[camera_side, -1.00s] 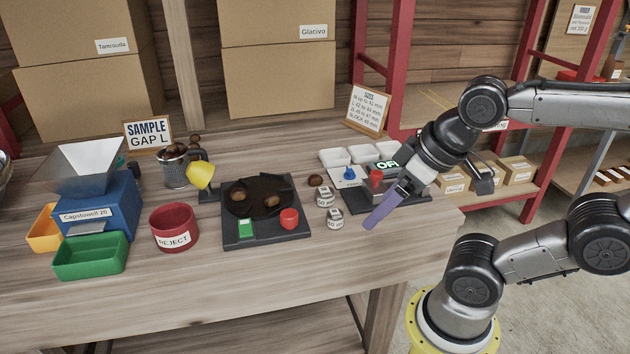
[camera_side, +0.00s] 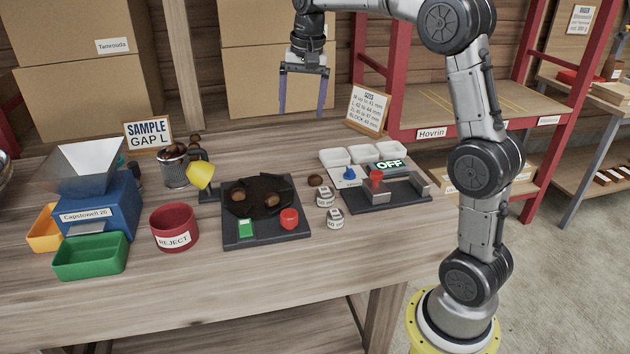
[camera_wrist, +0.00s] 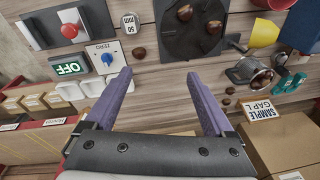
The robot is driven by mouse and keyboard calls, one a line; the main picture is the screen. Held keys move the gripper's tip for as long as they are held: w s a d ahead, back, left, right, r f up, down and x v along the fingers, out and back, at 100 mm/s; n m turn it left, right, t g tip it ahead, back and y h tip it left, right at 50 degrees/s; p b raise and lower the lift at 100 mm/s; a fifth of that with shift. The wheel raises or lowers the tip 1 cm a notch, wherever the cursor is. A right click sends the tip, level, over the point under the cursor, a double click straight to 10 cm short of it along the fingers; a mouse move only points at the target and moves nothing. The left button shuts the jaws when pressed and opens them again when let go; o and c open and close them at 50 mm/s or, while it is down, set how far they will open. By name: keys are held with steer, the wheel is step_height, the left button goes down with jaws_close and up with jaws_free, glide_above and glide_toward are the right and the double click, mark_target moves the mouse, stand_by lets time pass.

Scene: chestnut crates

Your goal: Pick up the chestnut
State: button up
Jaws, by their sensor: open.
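A brown chestnut (camera_side: 315,180) lies loose on the table between the black dish and the gauge board; it also shows in the wrist view (camera_wrist: 139,53). Two more chestnuts, a left one (camera_side: 238,196) and a right one (camera_side: 271,200), rest on the round black dish (camera_side: 258,183). Several chestnuts show at the metal mug (camera_side: 174,168). My gripper (camera_side: 301,114) is open and empty, with its purple fingers pointing down, high above the back of the table. In the wrist view the loose chestnut lies beyond the gap between the fingertips (camera_wrist: 158,73).
A yellow cup (camera_side: 201,176), red REJECT bin (camera_side: 174,228) and blue hopper machine (camera_side: 108,208) stand left. The front table strip is clear.

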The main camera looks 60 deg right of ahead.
steer(key=w+d+f+m+g, duration=0.1)
steer(key=w+d+f, duration=0.2)
steer(key=d+f, duration=0.3)
glide_above(316, 175)
steer(key=shift+m+g+y, duration=0.3)
steer(key=shift+m+g, duration=0.1)
steer(key=f, duration=1.2)
steer(key=shift+a, duration=0.25)
steer(key=shift+d+f, duration=0.1)
steer(key=shift+f, duration=2.85)
jaws_close()
steer(key=shift+r, duration=0.1)
